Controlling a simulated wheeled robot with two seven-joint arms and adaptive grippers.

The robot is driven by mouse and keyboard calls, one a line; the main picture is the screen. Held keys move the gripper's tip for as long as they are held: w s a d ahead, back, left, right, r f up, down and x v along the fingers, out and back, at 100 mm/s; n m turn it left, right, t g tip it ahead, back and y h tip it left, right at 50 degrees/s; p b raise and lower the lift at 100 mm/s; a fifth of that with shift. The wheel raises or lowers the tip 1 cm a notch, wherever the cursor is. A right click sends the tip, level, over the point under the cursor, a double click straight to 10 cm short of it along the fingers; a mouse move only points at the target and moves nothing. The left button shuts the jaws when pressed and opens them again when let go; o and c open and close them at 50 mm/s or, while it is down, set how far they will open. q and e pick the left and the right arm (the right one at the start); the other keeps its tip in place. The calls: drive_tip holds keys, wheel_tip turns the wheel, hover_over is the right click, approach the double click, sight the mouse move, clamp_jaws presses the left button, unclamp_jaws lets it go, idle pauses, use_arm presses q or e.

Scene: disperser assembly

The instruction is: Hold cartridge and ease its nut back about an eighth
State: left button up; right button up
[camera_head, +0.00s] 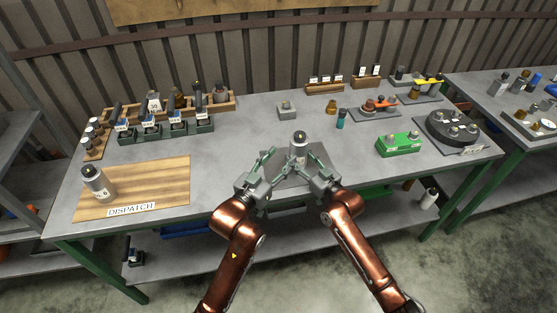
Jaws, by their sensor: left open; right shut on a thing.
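The cartridge (299,148) is a grey upright cylinder with a pale band and a dark top, over the dark grey mat at the front middle of the bench. My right gripper (307,161) is shut on its lower body from the right. My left gripper (273,160) is open at the cartridge's left, its fingers close to it; I cannot tell whether they touch. The nut is too small to make out, and the cartridge's foot is partly hidden by the fingers.
A wooden DISPATCH board (150,190) holds another grey cylinder (96,183) at left. A dark green rack (165,132) stands behind it. A bright green box (398,144) and a round black fixture (452,128) stand at right. A small grey block (286,110) sits behind the cartridge.

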use_arm(q)
drive_tip(key=shift+s+a, duration=0.2)
drive_tip(key=shift+s, duration=0.2)
use_arm(e)
drive_tip(key=o, duration=1.7)
drive_tip(key=shift+d, duration=0.1)
